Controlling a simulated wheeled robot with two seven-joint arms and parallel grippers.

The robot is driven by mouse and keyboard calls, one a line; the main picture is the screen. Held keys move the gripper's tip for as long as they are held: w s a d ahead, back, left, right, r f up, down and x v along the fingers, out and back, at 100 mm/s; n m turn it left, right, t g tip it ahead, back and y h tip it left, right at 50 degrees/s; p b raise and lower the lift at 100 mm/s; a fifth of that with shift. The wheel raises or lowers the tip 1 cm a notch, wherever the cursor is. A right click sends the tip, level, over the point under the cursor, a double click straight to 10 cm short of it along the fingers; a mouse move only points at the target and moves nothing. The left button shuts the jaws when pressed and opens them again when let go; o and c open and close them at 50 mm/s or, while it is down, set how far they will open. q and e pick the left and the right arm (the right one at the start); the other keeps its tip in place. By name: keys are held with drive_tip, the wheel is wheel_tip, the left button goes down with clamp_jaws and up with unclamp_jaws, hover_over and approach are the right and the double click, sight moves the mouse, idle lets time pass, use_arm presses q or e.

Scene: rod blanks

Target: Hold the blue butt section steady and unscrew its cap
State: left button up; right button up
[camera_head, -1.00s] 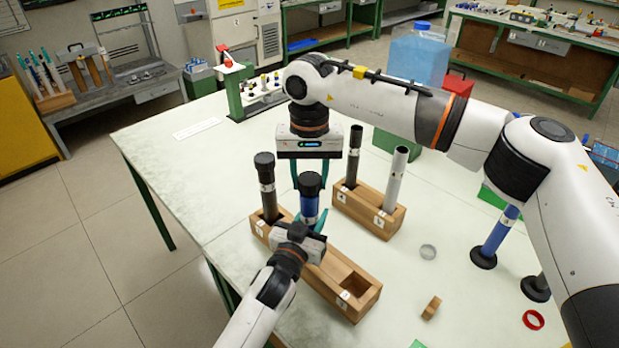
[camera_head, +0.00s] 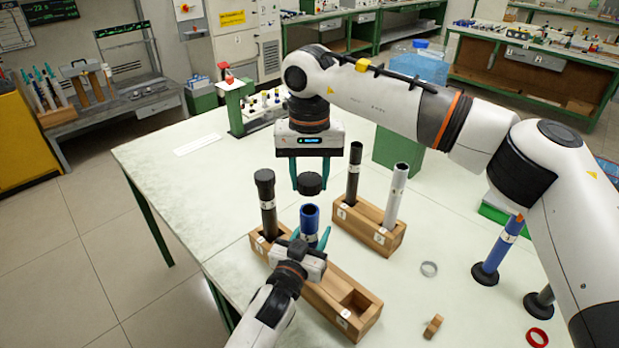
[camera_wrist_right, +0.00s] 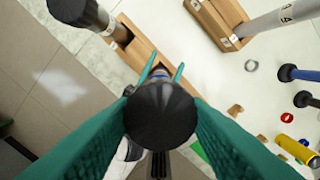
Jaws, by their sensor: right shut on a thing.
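The blue butt section (camera_head: 309,222) stands upright in the front wooden rack, its open dark top end showing. My left gripper (camera_head: 310,240) is around it from the near side, a teal finger on each side, shut on the tube. The black cap (camera_head: 311,183) is off the tube, held just above its open end. My right gripper (camera_head: 310,178) points down from above, its teal fingers shut on the cap. In the right wrist view the cap (camera_wrist_right: 160,113) sits between the fingers and hides most of the blue section behind it.
The front wooden rack (camera_head: 335,306) also holds a black capped tube (camera_head: 266,200) left of the blue section and has an empty square slot. Another rack (camera_head: 370,227) holds a black and a grey tube. A metal ring (camera_head: 429,269), wooden block (camera_head: 433,326) and red ring (camera_head: 537,337) lie right.

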use_arm(q)
drive_tip(key=shift+o, duration=1.2)
drive_tip(key=b+v, duration=0.1)
drive_tip(key=v, duration=1.1)
drive_tip(key=shift+a+f, duration=0.1)
